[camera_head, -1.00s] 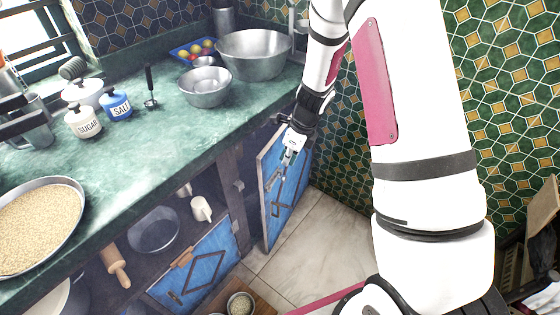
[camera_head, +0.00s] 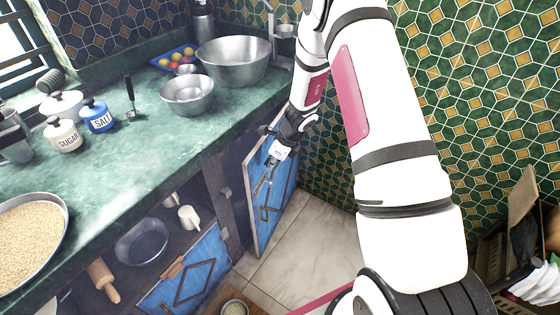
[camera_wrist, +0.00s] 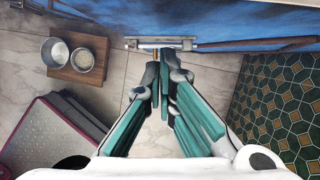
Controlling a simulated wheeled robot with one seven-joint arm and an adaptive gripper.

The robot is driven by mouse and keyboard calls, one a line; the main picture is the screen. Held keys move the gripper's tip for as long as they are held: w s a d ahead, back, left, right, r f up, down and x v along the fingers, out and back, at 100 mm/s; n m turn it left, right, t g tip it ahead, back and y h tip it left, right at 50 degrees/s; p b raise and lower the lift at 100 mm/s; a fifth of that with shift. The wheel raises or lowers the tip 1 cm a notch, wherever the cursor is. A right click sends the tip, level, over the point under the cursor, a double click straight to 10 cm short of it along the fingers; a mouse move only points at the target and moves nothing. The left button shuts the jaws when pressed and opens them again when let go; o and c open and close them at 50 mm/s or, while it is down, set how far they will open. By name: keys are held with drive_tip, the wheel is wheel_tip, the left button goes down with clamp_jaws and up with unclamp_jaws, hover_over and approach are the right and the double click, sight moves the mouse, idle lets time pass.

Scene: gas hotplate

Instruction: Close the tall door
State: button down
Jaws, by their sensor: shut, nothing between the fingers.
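The tall door (camera_head: 285,205) is a blue wooden door with a grey frame, standing ajar at the right end of the lower cabinets. In the wrist view the blue door (camera_wrist: 230,22) spans the top, with a metal bar handle (camera_wrist: 185,43) on it. My gripper (camera_head: 271,163) is at the upper part of the door in the head view. In the wrist view my gripper (camera_wrist: 163,68) has its teal-padded fingers shut and empty, with the tips close below the handle. I cannot tell whether they touch it.
A shorter blue door (camera_head: 190,275) is at the lower left, near open shelves with a glass bowl (camera_head: 142,241). The green counter (camera_head: 150,150) runs above. A wooden board (camera_wrist: 75,72) with two small bowls lies on the floor. The tiled wall stands right of the door.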

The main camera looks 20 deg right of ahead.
drive_tip(key=shift+w+a, duration=0.65)
drive_tip(key=shift+w, duration=0.1)
